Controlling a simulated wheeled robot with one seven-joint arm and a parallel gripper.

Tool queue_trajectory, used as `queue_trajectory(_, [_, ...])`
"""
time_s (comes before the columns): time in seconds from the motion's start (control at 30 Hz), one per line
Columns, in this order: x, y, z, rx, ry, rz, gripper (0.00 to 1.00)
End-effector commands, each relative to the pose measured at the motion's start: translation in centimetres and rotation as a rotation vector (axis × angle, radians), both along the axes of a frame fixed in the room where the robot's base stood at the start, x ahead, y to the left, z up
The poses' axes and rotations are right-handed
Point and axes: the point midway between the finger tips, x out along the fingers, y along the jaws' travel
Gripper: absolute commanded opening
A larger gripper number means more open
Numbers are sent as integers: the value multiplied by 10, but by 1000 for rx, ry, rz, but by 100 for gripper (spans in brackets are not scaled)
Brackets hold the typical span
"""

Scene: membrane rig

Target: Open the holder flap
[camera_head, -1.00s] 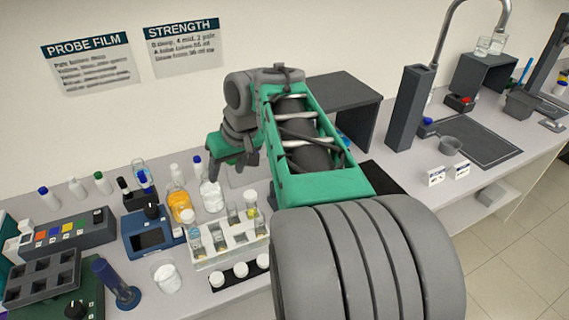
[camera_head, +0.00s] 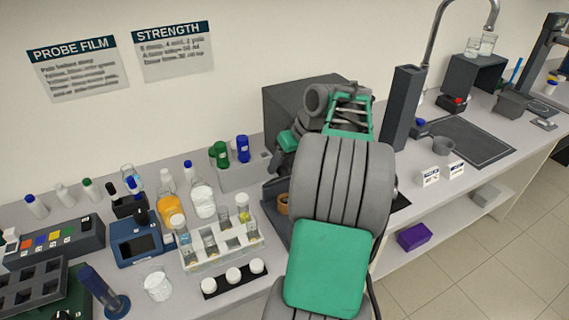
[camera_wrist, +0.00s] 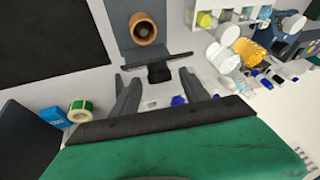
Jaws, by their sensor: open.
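The holder appears to be the dark grey fixture (camera_wrist: 128,14) at the top of the wrist view, with an orange-brown ring (camera_wrist: 145,28) on it. A thin dark bar (camera_wrist: 140,60) along its lower edge may be the flap; I cannot tell for certain whether it is shut. My gripper (camera_wrist: 160,84) is open, its two grey fingers spread below that bar, with a black block between them near the bar. No grip on the flap shows. In the head view the ring (camera_head: 283,203) and part of the fixture (camera_head: 270,191) show left of my arm, which hides the rest.
A vial rack (camera_head: 222,246), bottles and a blue meter (camera_head: 138,244) crowd the bench to the left. A dark grey box-like shelf (camera_head: 290,105) stands behind my arm. Green and blue tubes (camera_head: 243,149) stand near the wall. A tape roll (camera_wrist: 80,111) lies at left in the wrist view.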

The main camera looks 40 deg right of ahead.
Motion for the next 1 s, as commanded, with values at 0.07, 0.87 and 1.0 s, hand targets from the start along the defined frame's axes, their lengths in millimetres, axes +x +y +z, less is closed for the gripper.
queue_trajectory(0.07, [0,0,0,0,0,0,53])
queue_trajectory(0.87, [0,0,0,0,0,0,0])
queue_trajectory(1.0, [0,0,0,0,0,0,0])
